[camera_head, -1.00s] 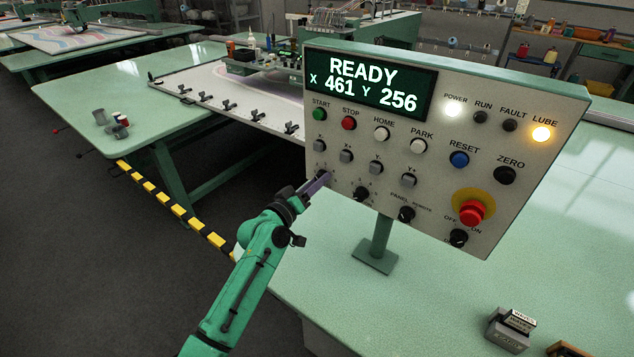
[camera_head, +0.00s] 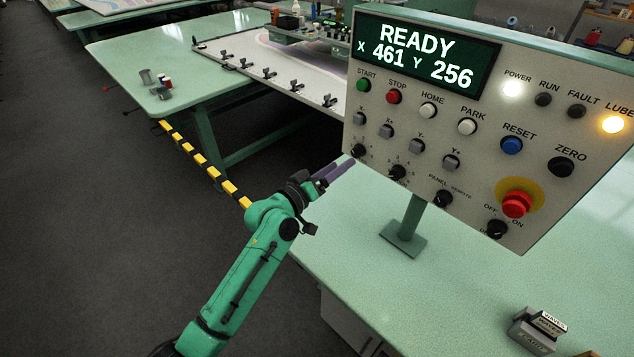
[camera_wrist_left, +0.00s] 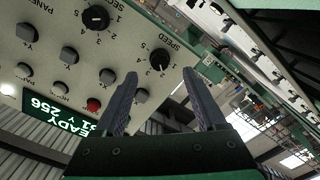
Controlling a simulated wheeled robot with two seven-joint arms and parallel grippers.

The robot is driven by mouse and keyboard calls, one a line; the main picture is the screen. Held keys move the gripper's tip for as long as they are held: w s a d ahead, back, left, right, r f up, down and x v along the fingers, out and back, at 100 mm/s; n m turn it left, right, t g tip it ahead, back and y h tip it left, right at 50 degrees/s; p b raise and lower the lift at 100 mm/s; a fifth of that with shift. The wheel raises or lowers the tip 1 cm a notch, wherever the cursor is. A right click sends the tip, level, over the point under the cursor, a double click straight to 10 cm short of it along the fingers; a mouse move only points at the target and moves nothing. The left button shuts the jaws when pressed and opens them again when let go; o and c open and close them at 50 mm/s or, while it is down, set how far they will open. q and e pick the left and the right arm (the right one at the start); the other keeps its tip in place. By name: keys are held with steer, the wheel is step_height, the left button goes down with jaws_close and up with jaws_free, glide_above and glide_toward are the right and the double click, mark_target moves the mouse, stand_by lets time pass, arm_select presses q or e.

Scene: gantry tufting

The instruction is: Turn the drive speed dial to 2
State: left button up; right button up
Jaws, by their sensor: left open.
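The speed dial (camera_head: 358,151) is a small black knob at the lower left corner of the control panel (camera_head: 480,135). The left wrist view shows it (camera_wrist_left: 159,60) upside down, with the word SPEED and small numbers around it. I cannot tell for certain which number its pointer marks. My left gripper (camera_head: 346,164) is open, its purple-grey fingers just below and left of the dial in the head view. In the left wrist view its fingertips (camera_wrist_left: 161,73) stand to either side of the dial, with nothing visibly held. My right gripper is not in view.
A second black dial (camera_head: 397,172) sits right of the speed dial, with grey axis buttons (camera_head: 386,131) above. A red emergency stop (camera_head: 515,204) is at the lower right. The panel stands on a green post (camera_head: 408,228). Grey blocks (camera_head: 537,330) lie on the table.

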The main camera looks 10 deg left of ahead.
arm_select(q)
steer(key=b+v, duration=0.1)
steer(key=v, duration=0.7)
steer(key=shift+s+b, duration=0.15)
steer(key=shift+b, duration=0.2)
steer(key=shift+a, duration=0.1)
